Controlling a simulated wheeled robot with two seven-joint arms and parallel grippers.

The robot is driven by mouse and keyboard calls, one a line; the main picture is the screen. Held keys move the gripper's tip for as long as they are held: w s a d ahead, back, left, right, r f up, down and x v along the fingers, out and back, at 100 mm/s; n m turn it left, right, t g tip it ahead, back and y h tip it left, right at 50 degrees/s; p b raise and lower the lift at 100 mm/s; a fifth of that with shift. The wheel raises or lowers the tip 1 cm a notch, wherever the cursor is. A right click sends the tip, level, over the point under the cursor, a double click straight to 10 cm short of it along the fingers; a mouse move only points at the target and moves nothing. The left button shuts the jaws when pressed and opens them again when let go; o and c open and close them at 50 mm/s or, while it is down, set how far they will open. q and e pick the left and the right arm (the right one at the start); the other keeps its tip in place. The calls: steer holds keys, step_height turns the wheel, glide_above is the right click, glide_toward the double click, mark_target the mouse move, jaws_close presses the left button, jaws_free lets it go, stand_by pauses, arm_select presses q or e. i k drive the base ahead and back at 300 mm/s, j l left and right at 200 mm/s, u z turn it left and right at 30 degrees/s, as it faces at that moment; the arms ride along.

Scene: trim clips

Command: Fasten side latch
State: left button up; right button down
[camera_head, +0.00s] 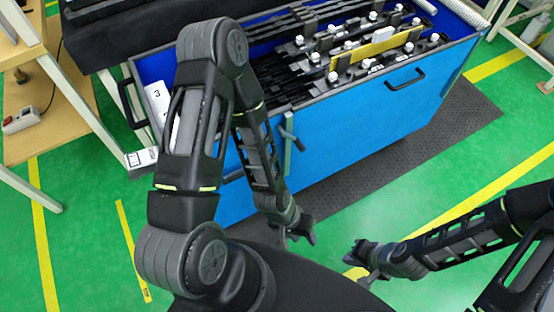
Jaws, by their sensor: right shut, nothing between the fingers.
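A large blue crate (360,133) stands in the upper middle, with an open top. On its near side is a grey-green upright latch piece (288,158) with a small dark lever at its top. Part of that side is hidden behind my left arm. My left gripper (297,238) hangs low in front of the crate, below and apart from the latch; its fingers are too small and dark to judge their opening. My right gripper (363,266) is shut and empty, low in the middle, apart from the crate.
Dark trim parts and clips (340,45) fill the crate. It has a black handle (405,80) on its long side. A dark mat (455,115) lies beside it on the green floor (385,210). A wooden shelf rack (45,110) stands at left.

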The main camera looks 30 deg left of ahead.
mark_target(299, 144)
steer(key=k+j, duration=0.65)
steer(key=j, duration=0.3)
steer(key=k+j, duration=0.35)
steer(key=j, duration=0.85)
steer(key=i+j, duration=0.15)
steer(key=j, duration=0.65)
steer(key=k+j+u, duration=0.05)
